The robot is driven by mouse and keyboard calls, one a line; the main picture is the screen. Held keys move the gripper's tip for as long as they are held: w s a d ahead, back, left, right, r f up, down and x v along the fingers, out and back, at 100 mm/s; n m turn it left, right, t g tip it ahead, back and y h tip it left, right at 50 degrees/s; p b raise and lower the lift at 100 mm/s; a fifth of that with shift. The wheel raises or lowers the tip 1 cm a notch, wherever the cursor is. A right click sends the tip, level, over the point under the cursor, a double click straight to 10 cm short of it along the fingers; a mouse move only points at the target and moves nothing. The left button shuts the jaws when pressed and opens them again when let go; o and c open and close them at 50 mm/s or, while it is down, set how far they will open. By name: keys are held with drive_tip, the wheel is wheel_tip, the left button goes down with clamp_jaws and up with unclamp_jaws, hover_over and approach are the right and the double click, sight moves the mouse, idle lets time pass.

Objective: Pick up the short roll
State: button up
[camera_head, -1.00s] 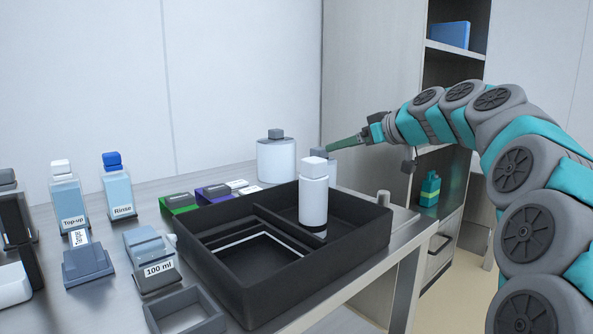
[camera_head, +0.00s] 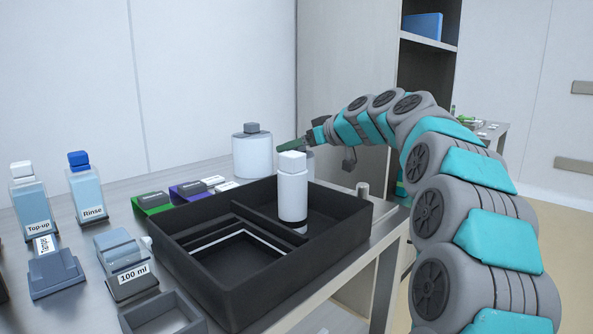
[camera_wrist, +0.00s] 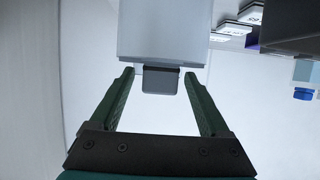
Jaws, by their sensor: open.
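A wide white roll (camera_head: 252,157) with a grey block on top stands at the back of the bench. A lower grey-white round thing (camera_head: 311,163) beside it is mostly hidden by a white bottle; I cannot tell which one is called the short roll. My gripper (camera_head: 281,147) is open and empty, to the right of the wide roll near the height of its block. In the wrist view, a pale roll (camera_wrist: 166,28) with a grey block (camera_wrist: 161,80) is ahead, upside down. The block lies between the fingertips (camera_wrist: 160,76), with gaps on both sides.
A black divided tray (camera_head: 245,290) holds the white bottle (camera_head: 292,196). Green and purple labelled blocks (camera_head: 190,192) lie behind it. Top-up (camera_head: 30,200) and Rinse (camera_head: 86,190) bottles stand at left. A small post (camera_head: 362,190) stands at the bench's right edge.

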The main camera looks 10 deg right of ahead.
clamp_jaws()
idle(0.6)
idle(0.8)
